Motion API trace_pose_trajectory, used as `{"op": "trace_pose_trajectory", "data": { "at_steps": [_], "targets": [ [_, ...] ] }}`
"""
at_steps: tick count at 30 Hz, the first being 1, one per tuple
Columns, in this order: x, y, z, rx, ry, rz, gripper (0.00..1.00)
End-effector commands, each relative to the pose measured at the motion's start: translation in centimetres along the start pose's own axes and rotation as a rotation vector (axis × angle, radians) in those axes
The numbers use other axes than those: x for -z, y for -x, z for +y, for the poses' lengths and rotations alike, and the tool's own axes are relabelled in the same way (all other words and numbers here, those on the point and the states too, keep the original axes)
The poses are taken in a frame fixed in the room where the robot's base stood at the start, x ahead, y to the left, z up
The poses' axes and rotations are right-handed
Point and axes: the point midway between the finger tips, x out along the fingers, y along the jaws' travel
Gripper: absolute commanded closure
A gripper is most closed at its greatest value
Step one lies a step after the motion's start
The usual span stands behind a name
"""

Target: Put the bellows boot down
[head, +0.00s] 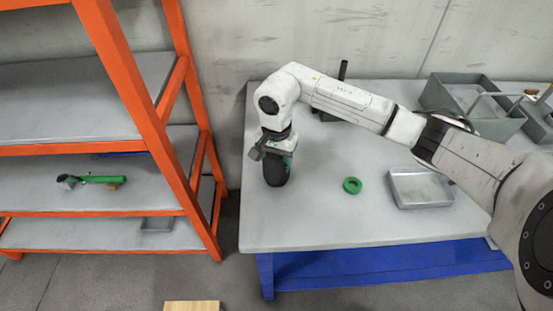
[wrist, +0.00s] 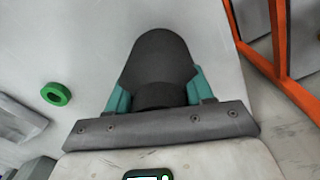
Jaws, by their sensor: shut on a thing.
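The bellows boot (head: 276,172) is a dark, rounded, tapering piece near the left end of the grey table (head: 310,220). My gripper (head: 277,152) is above it, pointing down, with its teal fingers shut on it. In the wrist view the boot (wrist: 158,62) sits between the two teal fingers of my gripper (wrist: 155,95). The boot's lower end is at or just above the tabletop; I cannot tell whether it touches.
A green ring (head: 352,185) lies on the table right of the boot, with a shallow metal tray (head: 420,203) beyond it. A grey bin (head: 440,95) and a dark upright post (head: 342,72) stand at the back. An orange-framed shelf (head: 150,120) stands left, across a gap.

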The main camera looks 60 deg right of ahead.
Motion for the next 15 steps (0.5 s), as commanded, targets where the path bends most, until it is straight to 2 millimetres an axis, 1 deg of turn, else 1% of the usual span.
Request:
{"op": "trace_pose_trajectory", "data": {
  "at_steps": [3, 4, 12, 15],
  "targets": [
    [0.04, -0.37, 0.0, 0.0, 0.001, 0.002, 0.82],
    [0.03, -0.33, 0.01, 0.0, 0.001, 0.001, 0.48],
    [0.0, -0.23, 0.01, 0.0, 0.0, 0.0, 0.23],
    [0.0, -0.23, 0.01, 0.0, 0.0, 0.0, 0.23]
  ]
}}
